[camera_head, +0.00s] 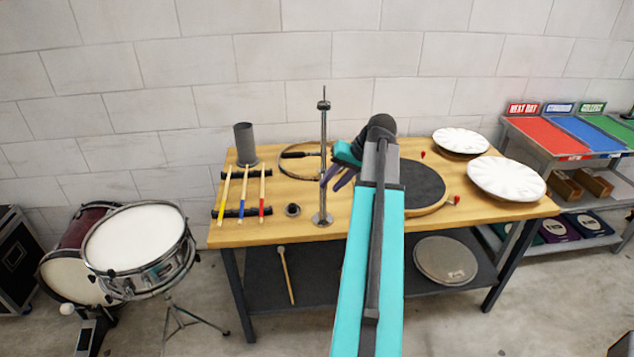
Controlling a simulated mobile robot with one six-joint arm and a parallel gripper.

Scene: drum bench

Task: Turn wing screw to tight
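A thin metal stand (323,135) rises upright from a round base on the wooden bench. A small dark fitting (323,105) sits near its top; at this size I cannot tell whether it is the wing screw. No wing screw shows clearly elsewhere. My gripper (334,181) is just right of the stand's lower half, well below that fitting. Its two dark purple fingers point down and left and look spread apart, with nothing visible between them. I cannot tell whether a fingertip touches the stand. My teal arm hides part of the bench behind it.
Drumsticks (241,192) lie on a rack at the left, by a grey cylinder (245,144). A hoop (292,165) lies behind the stand. A dark round pad (422,185) and white cymbal-like discs (506,178) occupy the right. A small dark ring (292,210) lies at the front.

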